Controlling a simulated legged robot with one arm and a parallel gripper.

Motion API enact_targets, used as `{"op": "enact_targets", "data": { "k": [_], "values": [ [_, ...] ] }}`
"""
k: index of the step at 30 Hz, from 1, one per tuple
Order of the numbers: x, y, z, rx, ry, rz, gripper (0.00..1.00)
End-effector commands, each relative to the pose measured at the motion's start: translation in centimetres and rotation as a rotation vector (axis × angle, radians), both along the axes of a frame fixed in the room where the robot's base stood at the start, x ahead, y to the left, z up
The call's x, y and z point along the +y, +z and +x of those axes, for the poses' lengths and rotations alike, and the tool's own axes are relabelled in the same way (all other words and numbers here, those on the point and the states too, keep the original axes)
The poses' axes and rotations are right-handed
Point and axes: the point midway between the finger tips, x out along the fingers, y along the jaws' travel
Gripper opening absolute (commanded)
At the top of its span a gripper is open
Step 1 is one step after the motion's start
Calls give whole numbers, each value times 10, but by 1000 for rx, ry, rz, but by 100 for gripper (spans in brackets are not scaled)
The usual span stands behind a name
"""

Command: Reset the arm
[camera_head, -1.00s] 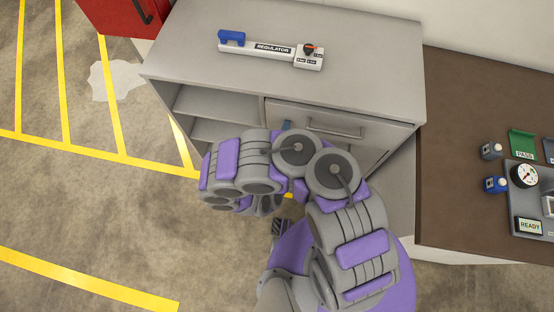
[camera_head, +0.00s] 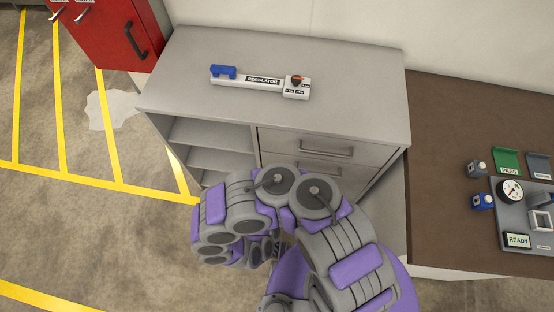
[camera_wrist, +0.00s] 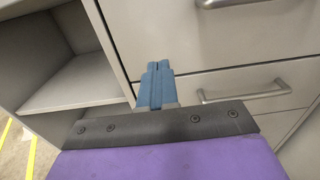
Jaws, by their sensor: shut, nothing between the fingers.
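My arm is folded in front of the grey cabinet (camera_head: 190,95) in the head view. My gripper (camera_wrist: 157,68) shows in the wrist view as two blue fingers pressed together, with nothing between them. It points toward the cabinet's drawer fronts, beside the open shelves. I cannot tell the exact gap to the drawers. In the head view the fingers are hidden behind my arm links. The regulator (camera_head: 262,80), white with a blue end and a red-orange knob, lies on the cabinet top, away from my gripper.
Drawers with bar handles (camera_head: 326,152) are shut, next to open shelves (camera_head: 212,133). A brown table (camera_head: 450,115) at right holds a gauge panel (camera_head: 515,215), a green PASS tray (camera_head: 507,160) and small bottles (camera_head: 482,201). A red cabinet (camera_head: 115,35) stands at far left. Yellow-striped floor at left is mostly free.

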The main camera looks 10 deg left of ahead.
Motion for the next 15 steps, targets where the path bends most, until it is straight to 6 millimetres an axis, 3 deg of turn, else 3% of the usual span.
{"op": "enact_targets", "data": {
  "k": [6,15],
  "values": [
    [2,0,-34,4,1,-2,0],
    [0,1,-46,0,0,2,0]
  ]
}}
